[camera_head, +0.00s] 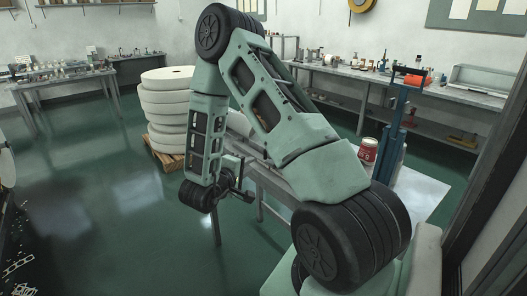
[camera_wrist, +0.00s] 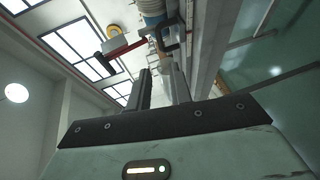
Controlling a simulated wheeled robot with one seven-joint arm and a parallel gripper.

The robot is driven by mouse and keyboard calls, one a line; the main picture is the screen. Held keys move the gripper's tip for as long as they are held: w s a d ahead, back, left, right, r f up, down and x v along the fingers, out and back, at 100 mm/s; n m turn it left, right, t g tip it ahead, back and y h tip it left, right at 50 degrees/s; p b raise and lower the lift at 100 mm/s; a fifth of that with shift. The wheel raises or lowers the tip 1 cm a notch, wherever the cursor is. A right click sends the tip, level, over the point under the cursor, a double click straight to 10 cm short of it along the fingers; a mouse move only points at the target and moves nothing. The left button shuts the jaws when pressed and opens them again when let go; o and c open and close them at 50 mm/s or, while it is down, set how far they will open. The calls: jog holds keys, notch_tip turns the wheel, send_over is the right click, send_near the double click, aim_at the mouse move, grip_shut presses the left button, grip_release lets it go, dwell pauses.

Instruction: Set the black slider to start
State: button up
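I cannot make out the black slider for certain in either view. A blue upright press-like stand (camera_head: 396,122) with a dark top piece stands on the grey table (camera_head: 425,190), right of my arm. My gripper (camera_head: 243,184) hangs at the left edge of that table, well apart from the stand. In the wrist view my gripper's two dark fingers (camera_wrist: 161,88) are parted with nothing between them. Beyond the fingertips the wrist view shows a red bar with a dark end (camera_wrist: 124,47) and a blue cylindrical part (camera_wrist: 153,12).
My arm hides much of the table. White round stacks on a pallet (camera_head: 166,105) stand behind my arm. A cluttered workbench (camera_head: 340,75) runs along the back wall.

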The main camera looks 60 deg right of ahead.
jog(key=p+x, duration=0.4)
jog(key=x, duration=1.2)
jog(key=shift+c, duration=0.3)
jog(key=shift+s, duration=0.1)
grip_shut()
